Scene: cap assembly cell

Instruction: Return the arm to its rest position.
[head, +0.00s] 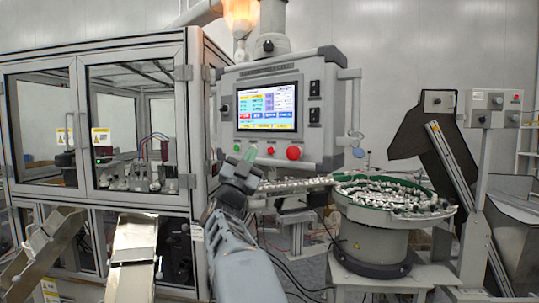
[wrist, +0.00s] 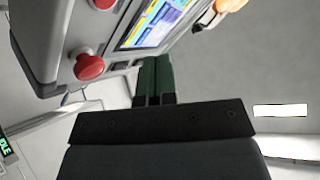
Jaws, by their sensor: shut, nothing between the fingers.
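My gripper (head: 248,155) is in the middle of the head view, at the end of my grey arm. It is raised in front of the control panel (head: 325,107), near the buttons under the screen. In the wrist view my gripper (wrist: 153,62) shows two green fingers closed together with nothing between them. The red emergency button (wrist: 90,67) is to the left of the fingers in the wrist view, apart from them. The same red button (head: 293,153) is to the right of my gripper in the head view. The lit screen (head: 267,107) is above my gripper.
A glazed machine cabinet (head: 130,65) stands at left, with metal chutes (head: 133,240) below it. A round feeder bowl (head: 372,225) full of small parts stands at right, beside a grey post (head: 487,190) and a dark hopper (head: 428,135). Cables lie on the floor.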

